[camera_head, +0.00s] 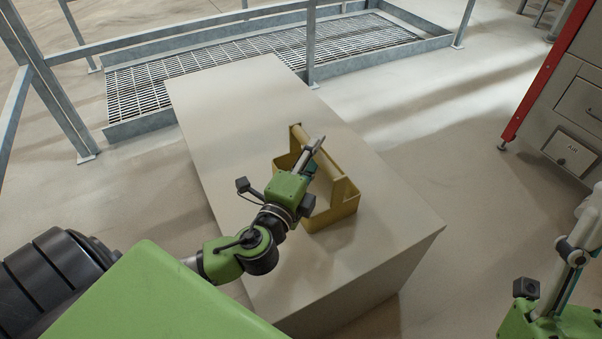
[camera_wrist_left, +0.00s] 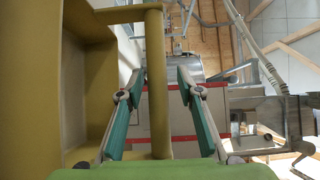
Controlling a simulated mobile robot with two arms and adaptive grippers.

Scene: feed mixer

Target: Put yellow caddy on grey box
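The yellow caddy (camera_head: 338,211), an open tray with a round handle bar, stands upright on the pale grey box (camera_head: 225,95), towards its near right part. My left gripper (camera_head: 312,150) is over the caddy at its handle. In the left wrist view, the fingers (camera_wrist_left: 160,90) are apart, with the handle bar (camera_wrist_left: 156,60) between them and gaps on both sides. The caddy's tray wall (camera_wrist_left: 85,80) fills the left of that view. My right gripper (camera_head: 578,245) is at the lower right edge of the head view, partly cut off, and its opening cannot be made out.
A metal grating platform with railings (camera_head: 215,75) lies behind the box. A grey cabinet with a red edge (camera_head: 570,110) stands at the right. The far part of the box top is bare, and open floor lies between box and cabinet.

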